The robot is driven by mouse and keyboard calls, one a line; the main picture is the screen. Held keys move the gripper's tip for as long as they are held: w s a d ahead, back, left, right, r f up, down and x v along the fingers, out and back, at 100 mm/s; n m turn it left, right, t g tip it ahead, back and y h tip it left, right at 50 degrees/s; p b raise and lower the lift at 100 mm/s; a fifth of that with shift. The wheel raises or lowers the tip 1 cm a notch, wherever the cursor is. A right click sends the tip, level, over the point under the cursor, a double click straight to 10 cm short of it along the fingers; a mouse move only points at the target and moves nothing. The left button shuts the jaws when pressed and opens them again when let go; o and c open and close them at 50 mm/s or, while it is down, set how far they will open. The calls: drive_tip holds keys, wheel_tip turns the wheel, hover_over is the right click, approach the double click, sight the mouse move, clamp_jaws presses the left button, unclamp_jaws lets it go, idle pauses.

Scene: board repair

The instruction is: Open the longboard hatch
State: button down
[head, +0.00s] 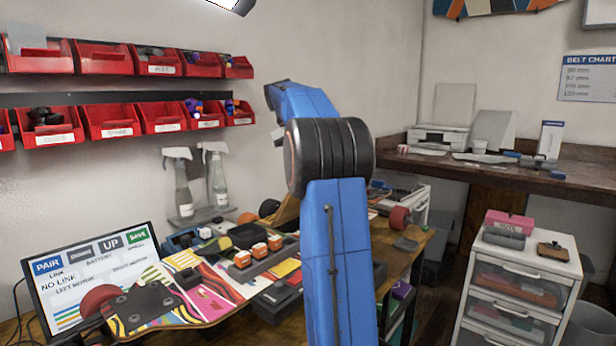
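The longboard (205,305) lies on the workbench with its multicoloured graphic side up. A black truck plate (143,303) and a red wheel (100,301) show at its left end. My blue arm stands in front of the bench and hides part of the board and bench. I cannot clearly make out the hatch or whether it is open. My gripper is not visible; the arm's far end is behind its own links.
A dark tray with orange-topped blocks (258,256) sits among clutter on the bench. A monitor (92,275) reading "NO LINK" stands at left. Red bins (108,121) and spray bottles (182,187) are behind. A white drawer cart (524,262) stands at right.

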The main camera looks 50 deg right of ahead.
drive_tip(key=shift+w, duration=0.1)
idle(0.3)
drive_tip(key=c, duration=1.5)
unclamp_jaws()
